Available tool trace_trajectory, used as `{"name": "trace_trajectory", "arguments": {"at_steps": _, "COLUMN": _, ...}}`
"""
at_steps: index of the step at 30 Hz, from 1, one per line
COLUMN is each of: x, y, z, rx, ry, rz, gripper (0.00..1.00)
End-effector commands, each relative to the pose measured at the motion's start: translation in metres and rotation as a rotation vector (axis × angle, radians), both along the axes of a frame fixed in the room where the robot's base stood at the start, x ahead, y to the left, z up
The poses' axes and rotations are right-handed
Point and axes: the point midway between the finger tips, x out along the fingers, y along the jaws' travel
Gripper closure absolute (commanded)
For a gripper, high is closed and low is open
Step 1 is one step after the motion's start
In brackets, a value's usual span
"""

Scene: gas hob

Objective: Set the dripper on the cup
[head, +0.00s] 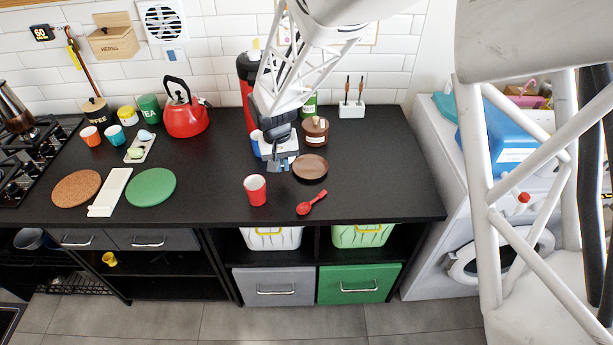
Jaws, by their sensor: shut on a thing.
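A red cup (255,190) with a pale inside stands upright on the black counter, near its front edge. My gripper (277,165) points down over the counter, behind and a little right of the red cup and apart from it. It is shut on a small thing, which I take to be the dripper. The fingers and hand hide most of it, and its shape is too small to make out.
A brown round plate (310,167) lies right of my gripper, with a red spoon (312,202) in front. A red kettle (184,112) and green round mat (151,187) are left. The counter between mat and red cup is clear.

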Motion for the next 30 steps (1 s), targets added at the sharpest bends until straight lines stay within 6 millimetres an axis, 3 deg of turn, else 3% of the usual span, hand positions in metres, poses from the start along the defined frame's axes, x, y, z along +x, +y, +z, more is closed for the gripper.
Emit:
{"name": "trace_trajectory", "arguments": {"at_steps": 3, "x": 0.020, "y": 0.028, "z": 0.005, "rx": 0.028, "ry": 0.009, "rz": 0.006, "gripper": 1.00}}
{"name": "trace_trajectory", "arguments": {"at_steps": 10, "x": 0.041, "y": 0.059, "z": 0.012, "rx": 0.063, "ry": 0.020, "rz": 0.014, "gripper": 1.00}}
{"name": "trace_trajectory", "arguments": {"at_steps": 30, "x": 0.046, "y": 0.065, "z": 0.013, "rx": 0.069, "ry": 0.023, "rz": 0.014, "gripper": 1.00}}
